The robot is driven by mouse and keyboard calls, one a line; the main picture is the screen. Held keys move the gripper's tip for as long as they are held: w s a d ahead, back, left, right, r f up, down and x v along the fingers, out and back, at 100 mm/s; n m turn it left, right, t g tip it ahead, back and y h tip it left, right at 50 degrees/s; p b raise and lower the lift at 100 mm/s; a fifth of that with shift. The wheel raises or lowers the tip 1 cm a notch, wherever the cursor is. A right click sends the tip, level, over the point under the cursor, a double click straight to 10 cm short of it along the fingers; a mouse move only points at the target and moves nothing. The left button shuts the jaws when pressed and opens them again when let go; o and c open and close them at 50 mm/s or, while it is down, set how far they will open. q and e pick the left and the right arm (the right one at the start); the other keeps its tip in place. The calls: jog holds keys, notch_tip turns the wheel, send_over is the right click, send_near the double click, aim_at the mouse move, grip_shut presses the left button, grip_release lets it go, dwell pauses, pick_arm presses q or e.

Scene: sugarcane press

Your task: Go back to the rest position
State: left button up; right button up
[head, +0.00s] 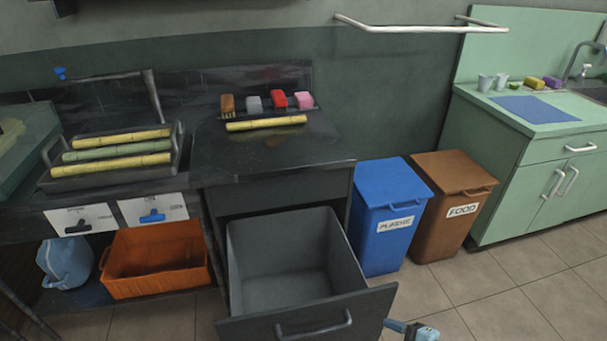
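A small light blue and grey part at the bottom edge, right of the open drawer, looks like the end of my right gripper (416,332). Most of it is cut off by the frame, so I cannot tell whether it is open or shut. Nothing held shows there. My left gripper is not in view. The drawer (312,314) under the dark counter (270,155) is pulled out and looks empty.
Sugarcane pieces lie in a black tray (180,150); another cane (266,123) lies on the counter near several brushes. An orange crate (155,270) and a blue jug (66,263) sit below. A blue bin (385,225) and brown bin (450,225) stand right. Floor (530,300) is clear at lower right.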

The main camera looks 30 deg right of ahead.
jog(key=w+a+r+m+g, duration=0.1)
jog(key=a+r+m, duration=0.1)
jog(key=a+m, duration=0.5)
jog(key=w+a+r+m, duration=0.1)
jog(key=a+r+m, duration=0.25)
jog(key=a, duration=0.65)
pick_arm(q)
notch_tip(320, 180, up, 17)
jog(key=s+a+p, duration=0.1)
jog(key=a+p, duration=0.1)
jog(key=p, duration=2.5)
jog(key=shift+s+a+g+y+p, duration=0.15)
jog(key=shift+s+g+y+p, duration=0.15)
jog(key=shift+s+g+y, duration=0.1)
pick_arm(e)
notch_tip(320, 180, up, 16)
jog(key=s+d+g+h, duration=0.1)
jog(key=d, duration=0.1)
jog(key=shift+s+d+r+m+h, duration=0.15)
jog(key=shift+s+r+m+h, duration=0.05)
jog(key=shift+s+m+h, duration=0.2)
